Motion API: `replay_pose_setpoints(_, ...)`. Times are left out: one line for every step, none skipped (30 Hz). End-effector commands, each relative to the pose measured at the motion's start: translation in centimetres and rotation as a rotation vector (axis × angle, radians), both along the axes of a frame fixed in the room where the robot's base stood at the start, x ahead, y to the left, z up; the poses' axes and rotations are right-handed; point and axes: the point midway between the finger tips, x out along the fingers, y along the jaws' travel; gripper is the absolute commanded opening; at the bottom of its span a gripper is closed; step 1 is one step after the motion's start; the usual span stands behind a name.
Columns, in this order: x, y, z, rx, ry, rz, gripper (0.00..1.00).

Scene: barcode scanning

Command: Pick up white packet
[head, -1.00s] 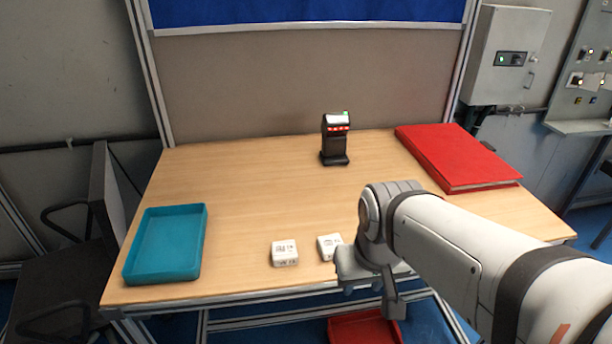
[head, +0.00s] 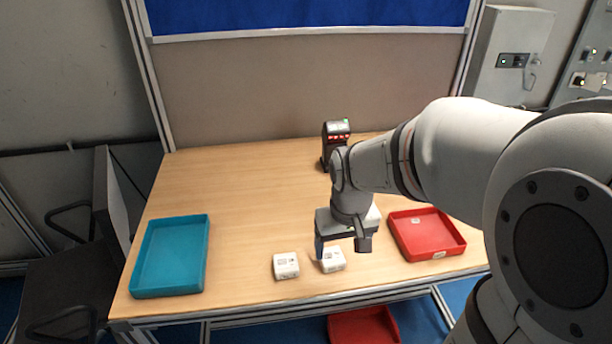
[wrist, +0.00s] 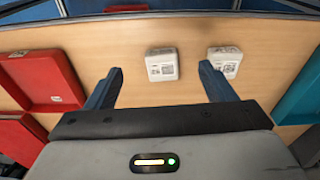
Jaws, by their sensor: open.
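Two small white packets with dark printing lie on the wooden table near its front edge. The right white packet (head: 332,259) is just under my gripper (head: 341,248). The left white packet (head: 286,265) lies a little to its left. My gripper is open and empty, pointing down. In the wrist view, the packet nearer the red tray (wrist: 161,65) shows between the two fingers (wrist: 161,69), apart from both. The other packet (wrist: 225,62) is partly hidden behind the right finger.
A teal tray (head: 135,262) stands at the table's left. A red tray (head: 455,246) stands right of my gripper. A black scanner (head: 336,134) stands at the back, partly hidden by my arm. Another red tray (head: 362,326) is below the table. The table's middle left is clear.

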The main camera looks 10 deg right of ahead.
Motion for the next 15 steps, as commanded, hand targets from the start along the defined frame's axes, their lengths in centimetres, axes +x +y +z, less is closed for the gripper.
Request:
replay_pose_setpoints(1.3,-0.1,0.7,0.0,0.028,0.006,0.76)
replay_pose_setpoints(2.0,-0.1,0.6,0.0,0.037,0.011,0.76)
replay_pose_setpoints(2.8,-0.2,0.3,-0.001,0.05,0.017,0.76)
replay_pose_setpoints(3.4,-0.2,0.1,-0.001,0.059,0.021,0.76)
replay_pose_setpoints(3.8,-0.3,-0.1,-0.001,0.067,0.024,0.76)
replay_pose_setpoints(4.5,-0.3,-0.4,-0.002,0.076,0.028,0.76)
replay_pose_setpoints(4.8,-0.3,-0.7,-0.001,0.082,0.032,0.76)
replay_pose_setpoints(5.2,-0.3,-0.9,-0.001,0.088,0.034,0.76)
replay_pose_setpoints(5.5,-0.4,-1.1,-0.001,0.094,0.038,0.76)
replay_pose_setpoints(5.8,-0.4,-1.3,-0.001,0.097,0.039,0.76)
replay_pose_setpoints(5.9,-0.4,-1.5,-0.001,0.099,0.041,0.76)
replay_pose_setpoints(6.1,-0.4,-1.8,-0.001,0.103,0.042,0.76)
replay_pose_setpoints(6.2,-0.4,-2.0,-0.001,0.104,0.043,0.76)
replay_pose_setpoints(6.2,-0.4,-2.2,-0.001,0.105,0.043,0.76)
replay_pose_setpoints(6.2,-0.4,-2.6,-0.001,0.107,0.043,0.76)
